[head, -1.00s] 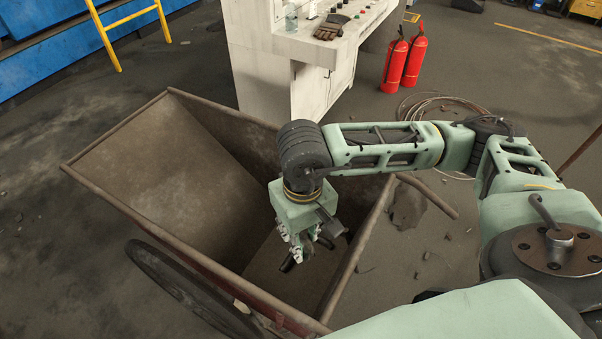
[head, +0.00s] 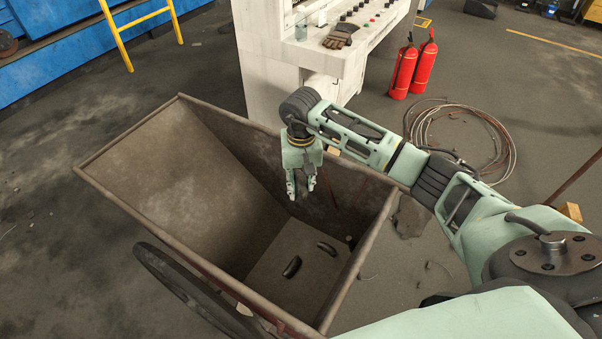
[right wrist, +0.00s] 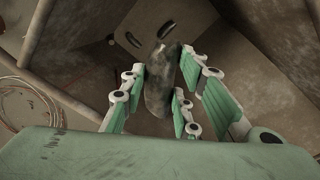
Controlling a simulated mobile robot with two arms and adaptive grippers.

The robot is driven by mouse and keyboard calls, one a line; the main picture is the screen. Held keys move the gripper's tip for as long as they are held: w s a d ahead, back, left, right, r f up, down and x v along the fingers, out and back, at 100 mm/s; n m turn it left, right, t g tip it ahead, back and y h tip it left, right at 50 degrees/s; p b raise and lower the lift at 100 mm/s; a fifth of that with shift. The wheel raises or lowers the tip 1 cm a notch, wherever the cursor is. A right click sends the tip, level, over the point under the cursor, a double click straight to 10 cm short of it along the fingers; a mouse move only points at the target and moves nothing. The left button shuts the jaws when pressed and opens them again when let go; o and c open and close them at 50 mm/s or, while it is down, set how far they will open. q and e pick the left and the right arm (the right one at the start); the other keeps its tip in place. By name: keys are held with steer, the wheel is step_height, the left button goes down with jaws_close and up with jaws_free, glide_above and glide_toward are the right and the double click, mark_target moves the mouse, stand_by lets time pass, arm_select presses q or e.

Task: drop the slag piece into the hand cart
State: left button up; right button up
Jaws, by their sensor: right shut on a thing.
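The hand cart (head: 160,195) is a worn brown metal cart with sloping walls in the middle of the head view. My right gripper (head: 301,192) hangs over the cart's inside, within its rim, pointing down. In the right wrist view my right gripper (right wrist: 165,82) is shut on the slag piece (right wrist: 161,85), a rough grey-brown elongated lump between its fingers. The cart floor (right wrist: 110,50) shows beyond it. My left gripper is not in view.
Two dark oblong shapes (head: 291,266) show on the cart floor; I cannot tell whether they are slots or pieces. A pale control cabinet (head: 270,60) stands close behind the cart. Red fire extinguishers (head: 403,70) and a cable coil (head: 490,130) are to the right.

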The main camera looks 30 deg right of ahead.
mark_target(301, 182)
steer(key=shift+f+b, duration=1.2)
steer(key=shift+f, duration=1.7)
steer(key=o, duration=1.3)
step_height(301, 182, up, 12)
